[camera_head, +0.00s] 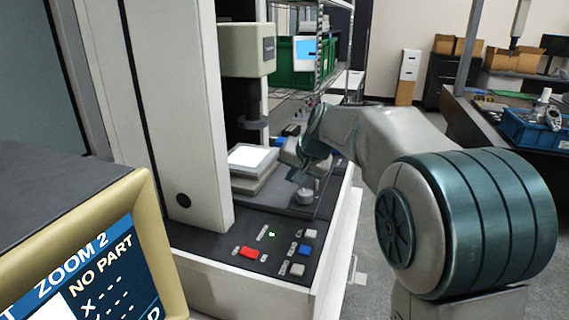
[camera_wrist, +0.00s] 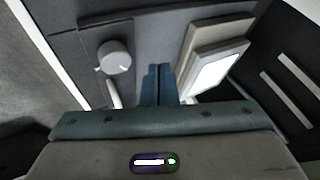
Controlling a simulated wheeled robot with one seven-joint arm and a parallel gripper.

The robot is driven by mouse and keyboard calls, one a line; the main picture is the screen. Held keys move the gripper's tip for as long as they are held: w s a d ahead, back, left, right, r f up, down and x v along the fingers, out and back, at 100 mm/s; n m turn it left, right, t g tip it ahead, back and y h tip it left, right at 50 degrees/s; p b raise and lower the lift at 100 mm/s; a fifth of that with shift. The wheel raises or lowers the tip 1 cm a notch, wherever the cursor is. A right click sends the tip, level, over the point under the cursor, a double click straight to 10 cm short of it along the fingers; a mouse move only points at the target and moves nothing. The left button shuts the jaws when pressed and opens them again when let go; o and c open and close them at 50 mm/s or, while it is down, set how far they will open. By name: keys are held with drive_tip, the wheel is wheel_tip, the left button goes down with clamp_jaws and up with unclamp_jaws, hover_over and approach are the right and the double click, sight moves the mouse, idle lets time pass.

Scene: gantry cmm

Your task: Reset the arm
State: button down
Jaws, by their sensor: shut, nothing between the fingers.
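My arm reaches in from the right in the head view, and my gripper (camera_head: 297,165) is over the dark deck of the measuring machine, partly hidden by my own wrist. In the wrist view my gripper (camera_wrist: 160,72) points down at the deck, with its two fingers together and nothing between them. A round grey knob (camera_wrist: 115,57) is left of the fingers in that view, and the lit white stage (camera_wrist: 213,75) is to their right. The head view also shows the stage (camera_head: 252,157) left of my gripper and the knob (camera_head: 305,196) just below it.
A control panel with a red button (camera_head: 249,252) and a blue button (camera_head: 304,249) is at the machine's front. A tan-framed screen (camera_head: 150,245) reading "ZOOM 2" and "NO PART" stands near left. The optical head (camera_head: 246,50) hangs above the stage. A blue bin (camera_head: 535,130) sits far right.

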drive_tip(key=s+d+f+n+g+h+p, duration=0.1)
drive_tip(key=s+d, duration=0.5)
drive_tip(key=s, duration=1)
drive_tip(key=s+d+f+n+g+h+p, duration=0.1)
drive_tip(key=s+d+p, duration=0.4)
drive_tip(key=s, duration=1.1)
drive_tip(key=shift+d+f+g+h, duration=0.65)
drive_tip(key=shift+f+g+h, duration=0.05)
drive_tip(key=shift+f+h, duration=0.2)
